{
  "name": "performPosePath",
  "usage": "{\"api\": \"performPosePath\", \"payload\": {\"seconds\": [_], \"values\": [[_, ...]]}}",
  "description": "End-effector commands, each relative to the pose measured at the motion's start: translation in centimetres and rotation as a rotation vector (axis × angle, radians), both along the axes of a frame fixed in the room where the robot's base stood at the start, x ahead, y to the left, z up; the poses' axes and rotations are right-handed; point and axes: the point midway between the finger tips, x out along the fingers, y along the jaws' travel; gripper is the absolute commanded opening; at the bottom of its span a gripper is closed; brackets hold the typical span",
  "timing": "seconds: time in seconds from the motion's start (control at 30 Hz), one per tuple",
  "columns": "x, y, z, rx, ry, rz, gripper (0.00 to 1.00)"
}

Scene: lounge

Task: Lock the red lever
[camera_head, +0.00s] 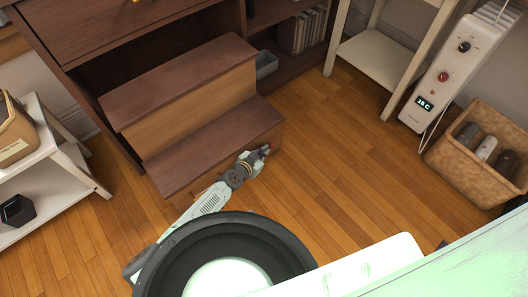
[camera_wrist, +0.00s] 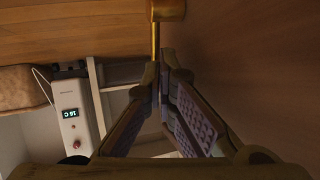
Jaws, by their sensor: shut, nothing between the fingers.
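No red lever can be made out for certain. A small reddish spot shows at the fingertips in the head view, too small to identify. My gripper (camera_head: 264,152) is at the right end of the lower wooden step (camera_head: 215,140), low beside its front face. In the wrist view my gripper (camera_wrist: 163,80) has its fingertips together, with nothing seen held between them. A brass fitting (camera_wrist: 169,10) with a thin rod lies just beyond the fingertips, close to the brown wooden face (camera_wrist: 255,60). Whether the fingertips touch the rod, I cannot tell.
A white heater (camera_head: 455,65) with a red knob (camera_head: 443,77) and a display stands at right, next to a brown basket (camera_head: 450,158). White shelves (camera_head: 375,60) stand behind. A white side table (camera_head: 75,165) is at left. Open wooden floor (camera_head: 340,170) lies right of the steps.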

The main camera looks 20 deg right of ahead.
Motion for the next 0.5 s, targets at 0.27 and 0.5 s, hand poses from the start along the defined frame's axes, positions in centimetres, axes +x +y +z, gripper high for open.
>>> {"api": "performPosePath", "payload": {"seconds": [0.27,0.5], "values": [[0.5,-1.0,0.8,0.058,0.024,-0.003,0.0],[0.6,-1.8,0.0,0.105,0.043,-0.001,0.0]]}}
